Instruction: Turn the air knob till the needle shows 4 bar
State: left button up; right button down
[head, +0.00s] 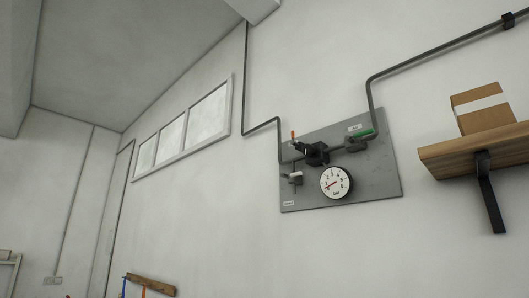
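A round white pressure gauge (336,182) with a black rim hangs low on a grey panel (379,183) on the wall. Its needle seems to point to the lower left, at the low end of the scale; the exact reading is too small to tell. A black regulator body (317,154) sits just above the gauge, with a dark knob-like part (300,147) at its left. I cannot tell for sure which part is the air knob. Neither of my grippers is in view, and nothing touches the panel.
A green lever (366,134) is at the panel's upper right and an orange upright part (293,135) at its upper left. Dark pipes (371,93) run to the panel. A wooden shelf (470,150) with a cardboard box (483,108) juts out at right.

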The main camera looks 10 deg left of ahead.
aim_at(309, 150)
jog(key=u, duration=0.25)
jog(key=i, duration=0.95)
jog(key=z, duration=0.45)
